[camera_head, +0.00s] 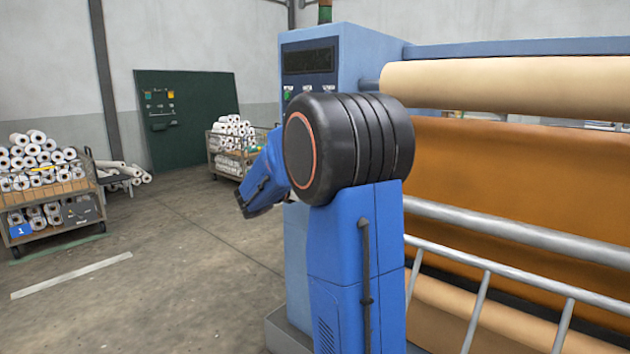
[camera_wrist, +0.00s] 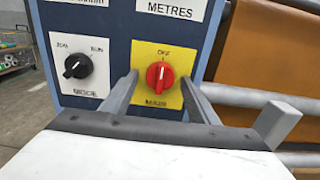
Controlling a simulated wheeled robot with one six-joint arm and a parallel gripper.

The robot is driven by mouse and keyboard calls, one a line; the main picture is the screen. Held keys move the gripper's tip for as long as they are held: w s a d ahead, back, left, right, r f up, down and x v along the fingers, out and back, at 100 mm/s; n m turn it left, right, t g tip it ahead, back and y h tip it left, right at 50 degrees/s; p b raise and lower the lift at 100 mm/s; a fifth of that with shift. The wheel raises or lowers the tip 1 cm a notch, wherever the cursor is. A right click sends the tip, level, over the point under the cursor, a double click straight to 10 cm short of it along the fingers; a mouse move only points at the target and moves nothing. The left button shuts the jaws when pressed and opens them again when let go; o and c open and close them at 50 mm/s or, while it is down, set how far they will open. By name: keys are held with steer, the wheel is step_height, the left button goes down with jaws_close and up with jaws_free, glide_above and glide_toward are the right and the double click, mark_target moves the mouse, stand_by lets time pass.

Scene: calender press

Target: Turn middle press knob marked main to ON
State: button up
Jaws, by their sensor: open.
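The red main knob (camera_wrist: 160,77) sits on a yellow plate (camera_wrist: 190,105) on the dark blue press panel in the wrist view. OFF is printed above the knob, and its white mark points up towards OFF. My gripper (camera_wrist: 160,80) is open, with one finger to the left and one to the right of the knob. I cannot tell whether either finger touches it. In the head view the blue press cabinet (camera_head: 345,55) shows its display and upper panel, but my arm hides the red knob and the gripper.
A black knob (camera_wrist: 78,66) on a white plate is left of the red one. Press rollers (camera_head: 510,85) and a metal railing (camera_head: 480,300) lie to the right. Carts with rolls (camera_head: 55,225) stand at the left on open floor (camera_head: 180,260).

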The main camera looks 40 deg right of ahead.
steer(key=c, duration=1)
steer(key=shift+w+m, duration=0.15)
steer(key=shift+m, duration=8.75)
